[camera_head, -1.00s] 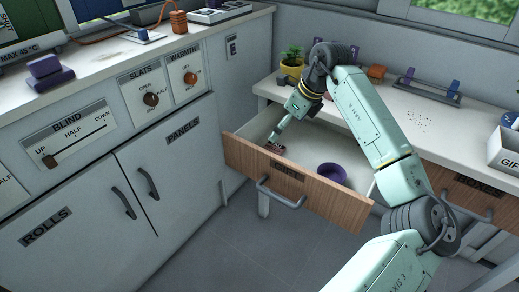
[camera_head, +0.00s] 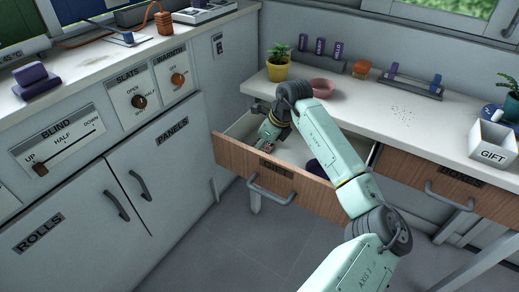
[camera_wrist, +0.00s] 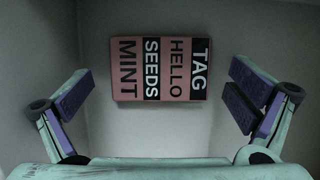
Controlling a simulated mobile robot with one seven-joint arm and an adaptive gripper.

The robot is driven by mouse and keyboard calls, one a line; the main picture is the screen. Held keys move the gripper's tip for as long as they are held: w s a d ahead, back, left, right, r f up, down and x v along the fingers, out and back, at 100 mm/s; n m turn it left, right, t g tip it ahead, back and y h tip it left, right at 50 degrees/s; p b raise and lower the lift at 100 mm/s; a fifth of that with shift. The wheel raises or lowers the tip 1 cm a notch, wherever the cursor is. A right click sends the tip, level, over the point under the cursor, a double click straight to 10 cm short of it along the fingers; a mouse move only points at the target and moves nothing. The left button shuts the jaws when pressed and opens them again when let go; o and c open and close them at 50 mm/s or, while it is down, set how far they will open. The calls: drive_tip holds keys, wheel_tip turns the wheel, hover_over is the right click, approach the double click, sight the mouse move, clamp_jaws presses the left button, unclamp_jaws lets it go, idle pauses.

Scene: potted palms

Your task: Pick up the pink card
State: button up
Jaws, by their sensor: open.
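A pink card face (camera_wrist: 127,70) lies flat on the drawer bottom in the wrist view. It shows pink and black bands reading TAG, HELLO, SEEDS and MINT; I cannot tell whether this is one card or several side by side. My gripper (camera_wrist: 160,97) is open, its purple-padded fingers apart on either side of the card and not touching it. In the head view my gripper (camera_head: 266,138) reaches down into the open GIFT drawer (camera_head: 235,153), at its left end. Only a small pinkish patch shows by the fingertips there.
A purple bowl (camera_head: 314,167) sits in the drawer, partly behind my arm. The drawer walls enclose my gripper.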

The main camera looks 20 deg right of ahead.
drive_tip(key=c, duration=1.2)
